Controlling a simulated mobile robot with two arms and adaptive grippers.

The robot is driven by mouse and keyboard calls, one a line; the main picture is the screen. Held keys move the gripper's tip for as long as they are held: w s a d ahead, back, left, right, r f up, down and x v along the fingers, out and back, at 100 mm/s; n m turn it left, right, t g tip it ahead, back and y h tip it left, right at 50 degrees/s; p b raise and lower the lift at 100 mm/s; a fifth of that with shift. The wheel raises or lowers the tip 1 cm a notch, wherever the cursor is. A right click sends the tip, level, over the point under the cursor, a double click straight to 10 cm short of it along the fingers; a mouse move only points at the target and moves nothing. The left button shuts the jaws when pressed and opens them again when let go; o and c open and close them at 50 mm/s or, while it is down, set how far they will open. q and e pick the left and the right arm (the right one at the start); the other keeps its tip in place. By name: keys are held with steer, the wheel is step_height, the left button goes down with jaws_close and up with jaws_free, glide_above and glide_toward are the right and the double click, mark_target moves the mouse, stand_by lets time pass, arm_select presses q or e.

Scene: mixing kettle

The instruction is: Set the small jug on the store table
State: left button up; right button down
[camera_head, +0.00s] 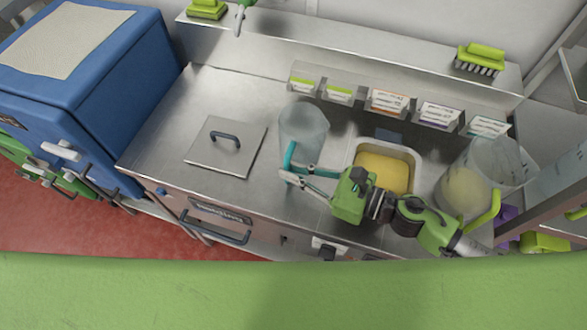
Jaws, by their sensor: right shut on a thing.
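The small jug (305,124) is clear, with a teal handle (289,158). It is upright at the middle of the steel table (255,97). My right gripper (299,172), reaching in from the right, is shut on the teal handle. I cannot tell whether the jug's base touches the steel top or hangs just above it. Which surface is the store table is not marked. Green and grey parts at the left edge, before the blue cabinet, look like my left gripper (62,160); its fingers are too unclear to read.
A square steel lid (226,147) lies left of the jug. A pan of yellow contents (383,172) is right of it. A larger clear jug (465,190) with a green handle stands farther right. Labelled bins (390,101) line the back. A blue cabinet (120,85) stands left.

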steer(key=shift+f, duration=0.2)
steer(key=c, duration=2.1)
jaws_free()
steer(key=shift+c, duration=0.2)
steer(key=shift+r, duration=0.1)
steer(key=shift+r, duration=0.2)
steer(key=shift+s+d+f+b, duration=0.15)
steer(key=shift+s+d+b, duration=0.15)
steer(key=shift+d+b, duration=0.25)
steer(key=shift+s+d+f+b, duration=0.15)
steer(key=shift+s+d+b, duration=0.2)
steer(key=shift+d, duration=0.3)
steer(key=b+v, duration=0.3)
steer(key=v, duration=0.6)
steer(key=shift+r+b, duration=0.3)
steer(key=shift+r, duration=0.05)
steer(key=shift+d, duration=0.15)
